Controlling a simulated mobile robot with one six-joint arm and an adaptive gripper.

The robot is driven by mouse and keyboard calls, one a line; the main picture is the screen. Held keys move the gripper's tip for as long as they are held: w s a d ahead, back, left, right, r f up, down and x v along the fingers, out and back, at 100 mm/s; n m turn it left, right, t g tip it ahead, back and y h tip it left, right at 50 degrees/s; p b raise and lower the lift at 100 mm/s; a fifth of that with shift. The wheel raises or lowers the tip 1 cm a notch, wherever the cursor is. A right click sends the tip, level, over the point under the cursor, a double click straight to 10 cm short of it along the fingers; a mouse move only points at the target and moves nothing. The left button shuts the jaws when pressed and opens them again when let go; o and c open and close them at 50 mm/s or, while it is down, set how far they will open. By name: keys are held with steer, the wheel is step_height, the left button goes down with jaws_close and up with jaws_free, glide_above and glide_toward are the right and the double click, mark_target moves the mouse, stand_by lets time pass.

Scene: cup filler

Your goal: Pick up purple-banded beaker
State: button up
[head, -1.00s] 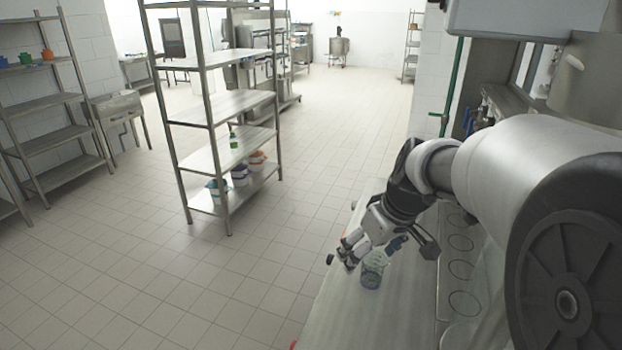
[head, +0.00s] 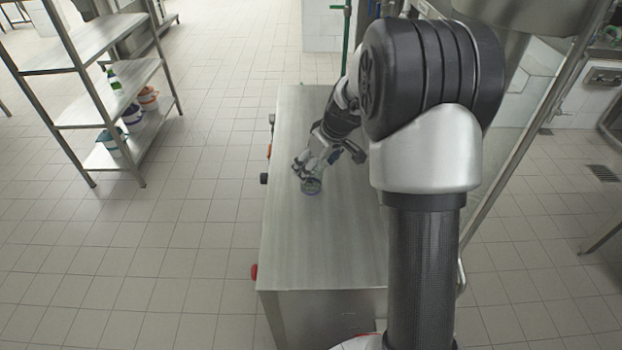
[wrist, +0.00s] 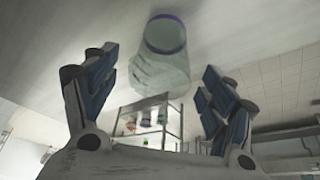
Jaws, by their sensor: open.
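The purple-banded beaker (head: 311,187) is clear and stands on the metal counter (head: 330,235), just below my gripper in the head view. In the wrist view the beaker (wrist: 163,62) shows with its purple band (wrist: 165,34) at the end by the counter surface; the picture looks upside down. My gripper (head: 308,168) is open and close to the beaker. In the wrist view the two fingers of my gripper (wrist: 160,70) are spread to either side, with the beaker between and beyond their tips. I see no clear contact. My arm hides part of the counter.
A shelf rack (head: 100,85) with a green bottle (head: 114,80) and several small buckets stands on the left. Knobs, one red (head: 254,271), stick out along the counter's left edge. The near part of the counter top is clear. Open tiled floor lies left.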

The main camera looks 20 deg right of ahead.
steer(key=shift+w+a+b+x, duration=0.15)
steer(key=shift+b+x, duration=0.25)
steer(key=shift+x, duration=1.1)
steer(key=shift+w+a+b+x, duration=0.1)
steer(key=shift+w+b+x, duration=0.2)
steer(key=shift+x, duration=1.15)
steer(key=shift+s+r, duration=0.1)
steer(key=shift+r, duration=0.15)
steer(key=shift+c, duration=0.3)
steer(key=c, duration=1)
